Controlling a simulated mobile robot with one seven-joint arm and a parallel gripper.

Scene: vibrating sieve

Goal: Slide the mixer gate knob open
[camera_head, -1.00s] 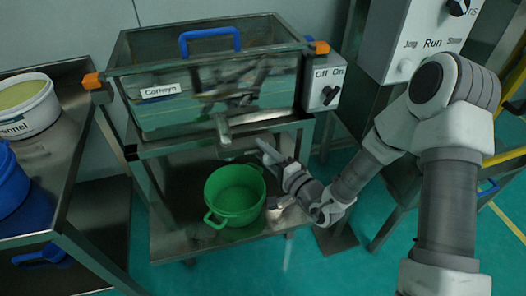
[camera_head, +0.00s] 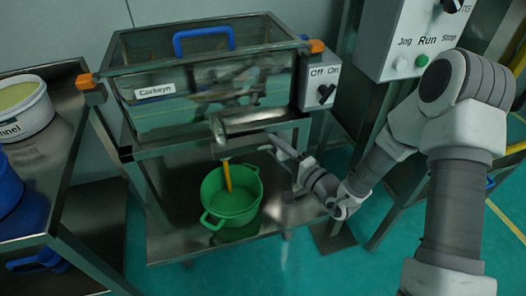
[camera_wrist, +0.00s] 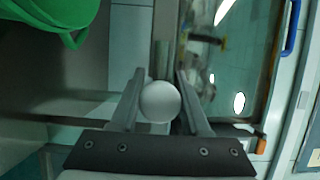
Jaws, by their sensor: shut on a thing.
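The mixer (camera_head: 165,115) is a clear-fronted metal tank with a blue handle on its lid. Its outlet (camera_head: 245,121) is a short metal trough low on the front. An orange-yellow stream (camera_head: 227,177) falls from it into the green pot (camera_head: 215,203) below. In the wrist view the white round gate knob (camera_wrist: 160,102) sits between the two fingers of my gripper (camera_wrist: 156,92), which is shut on it. In the head view my gripper (camera_head: 280,148) is just right of the outlet, and the knob is hidden there.
A switch box (camera_head: 318,82) marked Off and On is on the mixer's right side. A control panel (camera_head: 415,40) with Jog, Run and Stop stands at upper right. A side table (camera_head: 58,160) with a white tub (camera_head: 25,115) is at left.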

